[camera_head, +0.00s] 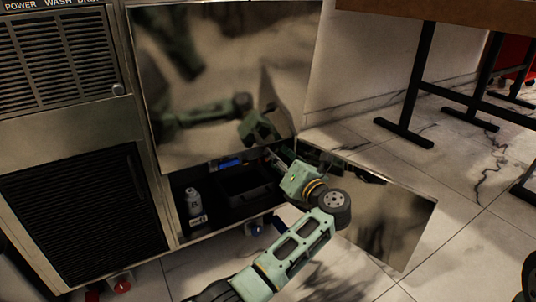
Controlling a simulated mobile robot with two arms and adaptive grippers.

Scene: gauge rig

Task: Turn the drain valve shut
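Under the steel cabinet's lower edge I see a red knob-like part (121,285) at the bottom left and a small blue part (256,228) below the open compartment. I cannot tell which of them, if either, is the drain valve. My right gripper is not in view.
The open compartment holds a white bottle (194,204) and a dark bin (246,185). A shiny steel panel (225,80) above mirrors my arm. Another panel (385,212) stands out low at the right. A table with black legs (418,85) is at the back right. Tiled floor lies between.

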